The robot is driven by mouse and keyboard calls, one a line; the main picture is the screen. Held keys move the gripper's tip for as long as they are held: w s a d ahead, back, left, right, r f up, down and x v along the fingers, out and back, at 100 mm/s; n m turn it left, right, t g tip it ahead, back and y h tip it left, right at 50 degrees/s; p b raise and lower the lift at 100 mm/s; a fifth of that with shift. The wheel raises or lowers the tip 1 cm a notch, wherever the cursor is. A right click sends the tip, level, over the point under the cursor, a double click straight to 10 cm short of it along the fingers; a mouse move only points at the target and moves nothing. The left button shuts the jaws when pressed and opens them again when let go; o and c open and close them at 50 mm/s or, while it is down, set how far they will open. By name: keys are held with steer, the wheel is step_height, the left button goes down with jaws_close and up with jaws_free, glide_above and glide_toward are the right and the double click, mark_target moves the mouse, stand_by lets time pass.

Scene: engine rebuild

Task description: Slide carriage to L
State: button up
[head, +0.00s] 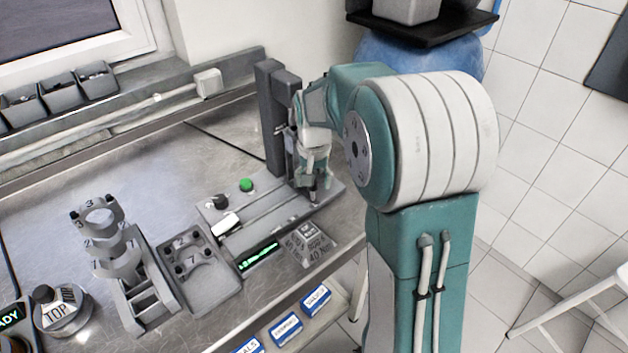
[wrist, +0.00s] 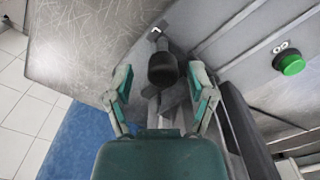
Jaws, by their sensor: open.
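A grey press-like fixture (head: 262,232) stands on the bench, with a dark upright column (head: 270,120) at its right end. My gripper (head: 313,182) points down just right of the column, over the right end of the fixture. In the wrist view my gripper (wrist: 164,82) has its fingers spread, with a black rounded knob (wrist: 163,69) between them. Clear gaps show on both sides of the knob. I cannot tell for sure which part is the carriage. A small white bent mark (wrist: 155,32) lies beyond the knob; I cannot read it surely as L.
A green button (head: 246,185) and a dark knob (head: 221,201) sit on the fixture; the button also shows in the wrist view (wrist: 290,64).

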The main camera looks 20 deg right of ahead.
step_height(320, 180, up, 12)
stand_by(0.4)
steer(key=shift+f, duration=0.1)
steer(key=s+a+n+t, duration=0.2)
steer(key=s+a, duration=0.1)
steer(key=s, duration=0.8)
steer(key=s+a+n+t, duration=0.3)
steer(key=s+a, duration=0.1)
steer(key=s, duration=0.8)
steer(key=shift+f+t, duration=0.2)
steer(key=shift+t, duration=0.1)
